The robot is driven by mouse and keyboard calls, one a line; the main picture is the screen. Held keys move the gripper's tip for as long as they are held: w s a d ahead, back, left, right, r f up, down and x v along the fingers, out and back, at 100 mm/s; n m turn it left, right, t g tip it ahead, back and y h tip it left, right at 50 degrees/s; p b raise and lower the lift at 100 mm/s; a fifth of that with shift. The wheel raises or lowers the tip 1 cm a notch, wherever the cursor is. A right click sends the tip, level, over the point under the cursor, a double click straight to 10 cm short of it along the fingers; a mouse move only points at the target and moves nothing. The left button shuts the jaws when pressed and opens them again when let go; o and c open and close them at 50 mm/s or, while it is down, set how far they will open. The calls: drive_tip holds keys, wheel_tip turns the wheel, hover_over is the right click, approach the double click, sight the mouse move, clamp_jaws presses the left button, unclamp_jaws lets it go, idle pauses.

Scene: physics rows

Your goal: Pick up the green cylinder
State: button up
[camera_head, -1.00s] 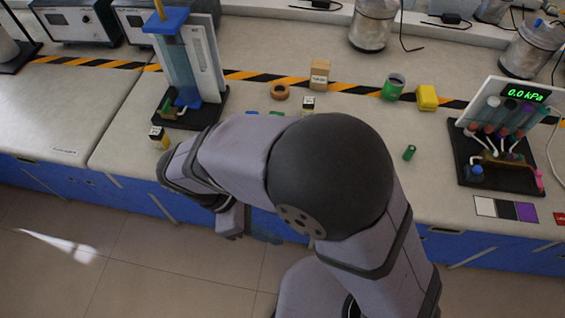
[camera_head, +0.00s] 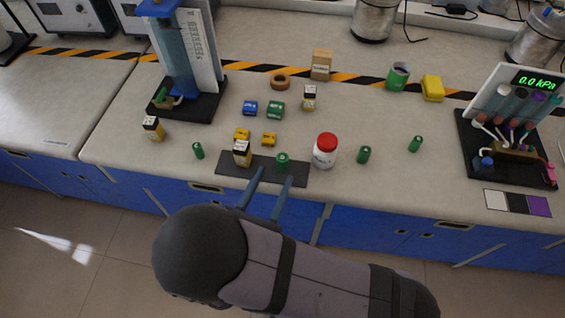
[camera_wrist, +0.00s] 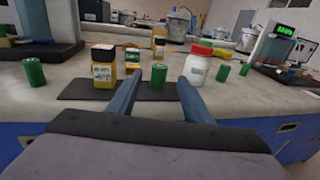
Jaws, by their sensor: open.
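Several small green cylinders stand on the bench. One green cylinder (camera_head: 283,160) is on the dark mat (camera_head: 228,172); in the wrist view this cylinder (camera_wrist: 158,74) appears just beyond and between my fingertips. The others are a left cylinder (camera_head: 198,151), one right of the white jar (camera_head: 364,155) and one farther right (camera_head: 415,144). My gripper (camera_head: 275,176) is open and empty at the bench's front edge; its two blue fingers (camera_wrist: 158,84) point toward the mat cylinder, apart from it.
A yellow-labelled bottle (camera_head: 242,153) stands left of the mat cylinder. A white jar with red lid (camera_head: 325,151) stands to its right. A pressure display rig (camera_head: 508,135) stands far right.

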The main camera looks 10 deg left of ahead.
sight(280, 164)
drive_tip(key=shift+p+x, duration=0.9)
drive_tip(key=shift+x, duration=2.75)
drive_tip(key=shift+f, duration=0.1)
clamp_jaws()
